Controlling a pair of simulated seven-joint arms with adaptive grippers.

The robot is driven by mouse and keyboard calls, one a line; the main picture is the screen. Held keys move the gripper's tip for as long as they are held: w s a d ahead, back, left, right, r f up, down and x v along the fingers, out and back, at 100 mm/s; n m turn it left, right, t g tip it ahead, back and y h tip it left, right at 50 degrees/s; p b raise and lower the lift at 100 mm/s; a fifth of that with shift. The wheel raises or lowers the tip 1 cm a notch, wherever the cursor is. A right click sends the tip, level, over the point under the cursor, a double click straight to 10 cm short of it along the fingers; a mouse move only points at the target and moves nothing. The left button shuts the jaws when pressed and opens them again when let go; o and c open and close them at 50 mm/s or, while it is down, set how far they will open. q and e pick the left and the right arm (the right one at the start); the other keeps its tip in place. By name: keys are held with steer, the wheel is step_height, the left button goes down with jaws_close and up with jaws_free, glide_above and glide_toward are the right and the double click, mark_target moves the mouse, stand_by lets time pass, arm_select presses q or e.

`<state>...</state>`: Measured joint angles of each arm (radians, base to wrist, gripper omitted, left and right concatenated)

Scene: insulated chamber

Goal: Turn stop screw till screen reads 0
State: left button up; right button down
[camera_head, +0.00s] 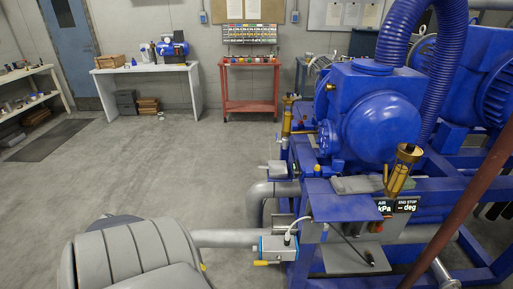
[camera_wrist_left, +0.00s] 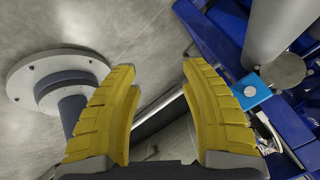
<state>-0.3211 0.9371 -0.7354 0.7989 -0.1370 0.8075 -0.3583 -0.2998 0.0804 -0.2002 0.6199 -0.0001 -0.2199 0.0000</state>
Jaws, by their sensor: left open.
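The screen (camera_head: 407,205) is a small dark panel on the blue machine at the right in the head view. It shows "AIR kPa" and "END STOP", with a dash before "deg"; no number is legible. A grey box (camera_head: 278,248) with a white cable and a yellow handle sits on a grey pipe below it. I cannot make out the stop screw for sure. My left gripper (camera_wrist_left: 160,72) has two yellow fingers, wide apart with nothing between them in the left wrist view. In the head view its grey arm fills the lower left. My right gripper is not in view.
The blue machine (camera_head: 385,125) with its ribbed hose fills the right side. A dark red post (camera_head: 460,205) slants across the lower right. A red cart (camera_head: 250,88) and a white bench (camera_head: 150,70) stand at the back wall. The grey floor between is clear.

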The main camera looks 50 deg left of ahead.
arm_select(q)
steer(key=w+d+r+n+t+h, duration=0.1)
steer(key=w+r+t, duration=0.2)
steer(key=w+r, duration=0.3)
steer(key=t, duration=0.4)
glide_toward(256, 248)
steer(key=a+f+x, duration=0.1)
steer(key=x, duration=0.8)
steer(key=shift+n+h, duration=0.3)
steer(key=shift+f, duration=0.1)
jaws_close()
